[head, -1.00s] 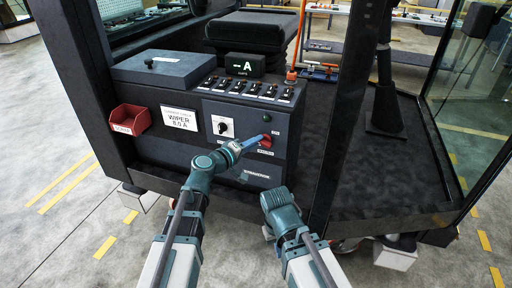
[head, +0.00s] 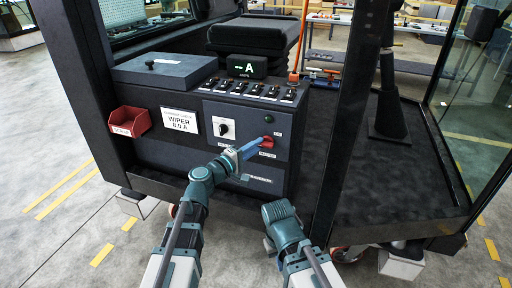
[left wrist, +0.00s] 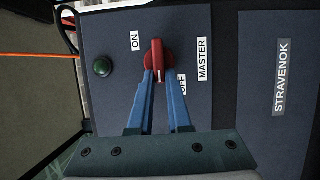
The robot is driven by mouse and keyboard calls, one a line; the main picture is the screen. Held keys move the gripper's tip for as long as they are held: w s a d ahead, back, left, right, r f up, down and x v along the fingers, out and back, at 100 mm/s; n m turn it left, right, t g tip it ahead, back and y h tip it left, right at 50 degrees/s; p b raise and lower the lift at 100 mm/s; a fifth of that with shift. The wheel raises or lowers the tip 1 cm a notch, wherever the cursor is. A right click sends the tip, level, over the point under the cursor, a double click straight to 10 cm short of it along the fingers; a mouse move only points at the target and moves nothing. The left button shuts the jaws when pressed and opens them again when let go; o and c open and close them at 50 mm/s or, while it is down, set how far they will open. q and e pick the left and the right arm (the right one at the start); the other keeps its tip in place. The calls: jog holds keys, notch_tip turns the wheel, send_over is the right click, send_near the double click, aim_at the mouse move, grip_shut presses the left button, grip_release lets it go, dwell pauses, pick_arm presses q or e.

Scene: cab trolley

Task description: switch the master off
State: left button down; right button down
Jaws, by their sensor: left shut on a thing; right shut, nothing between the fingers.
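The red master switch knob (head: 267,142) is on the front of the dark console. In the left wrist view the knob (left wrist: 157,58) has its white pointer line downward in the picture. The ON label (left wrist: 135,42) is to its upper left, the OFF label (left wrist: 183,84) to its lower right, partly covered by a finger. The MASTER label (left wrist: 202,60) is to its right. My left gripper (left wrist: 160,80) has its blue fingers on either side of the knob, shut on it. My right gripper (head: 270,243) is low before the console, its fingers mostly hidden.
A green lamp (left wrist: 103,67) is close to the knob. A white selector dial (head: 224,129), a row of toggle switches (head: 248,89) and a display reading A (head: 247,66) are on the console. A red bin (head: 129,121) hangs at left. A dark post (head: 352,120) stands right.

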pick_arm(q)
jog(key=c, duration=0.9)
grip_release()
jog(key=shift+d, duration=0.1)
jog(key=shift+o, duration=0.2)
